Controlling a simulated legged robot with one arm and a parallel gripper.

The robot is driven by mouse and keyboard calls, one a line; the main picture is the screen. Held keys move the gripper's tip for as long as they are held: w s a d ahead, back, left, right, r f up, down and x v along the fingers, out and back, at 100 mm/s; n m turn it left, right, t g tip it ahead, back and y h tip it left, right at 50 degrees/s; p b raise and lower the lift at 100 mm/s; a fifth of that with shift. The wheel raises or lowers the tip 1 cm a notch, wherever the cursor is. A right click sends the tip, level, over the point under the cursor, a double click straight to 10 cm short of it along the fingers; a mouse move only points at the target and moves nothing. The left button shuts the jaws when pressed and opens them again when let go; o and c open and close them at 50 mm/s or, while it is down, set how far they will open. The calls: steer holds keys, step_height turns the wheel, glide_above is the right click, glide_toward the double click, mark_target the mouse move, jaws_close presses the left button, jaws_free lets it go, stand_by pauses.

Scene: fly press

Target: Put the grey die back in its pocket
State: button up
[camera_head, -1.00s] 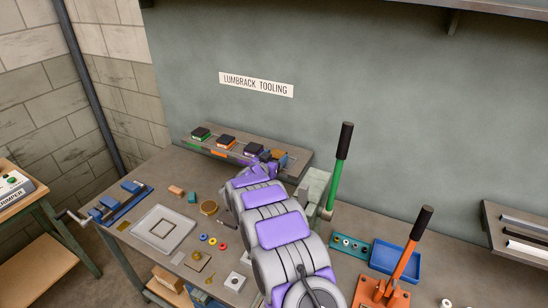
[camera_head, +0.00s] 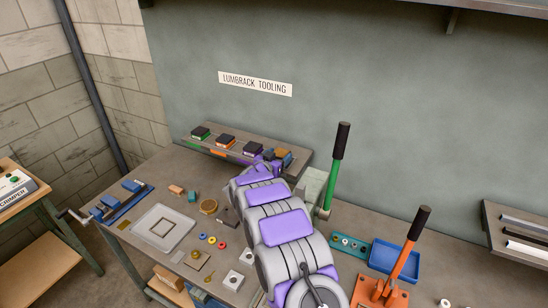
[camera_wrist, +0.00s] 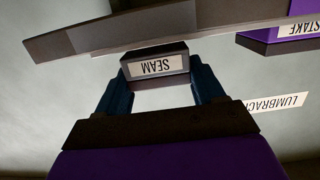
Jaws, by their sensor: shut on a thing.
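The grey die, a dark block with a white SEAM label, is between my fingers in the wrist view (camera_wrist: 157,66). My gripper (camera_wrist: 162,78) is shut on it, with a blue finger on each side. The label reads upside down there. In the head view the rack (camera_head: 213,148) stands at the back of the bench.
Green (camera_head: 200,133), orange (camera_head: 225,141) and purple (camera_head: 252,148) dies sit on the rack. The purple STAKE die (camera_wrist: 285,38) is beside the held die. A press with a green lever (camera_head: 335,170) stands right of my arm. The wall is close behind.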

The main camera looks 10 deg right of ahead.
steer(key=shift+d+r, duration=0.1)
steer(key=shift+d, duration=0.25)
steer(key=shift+a, duration=0.1)
steer(key=shift+a, duration=0.3)
steer(key=shift+d, duration=0.1)
steer(key=shift+d, duration=0.5)
steer(key=shift+a, duration=0.15)
steer(key=shift+a+p, duration=0.3)
steer(key=shift+a, duration=0.05)
steer(key=shift+d+f+p, duration=0.4)
steer(key=shift+d+f, duration=0.05)
steer(key=shift+f, duration=0.1)
stand_by(0.4)
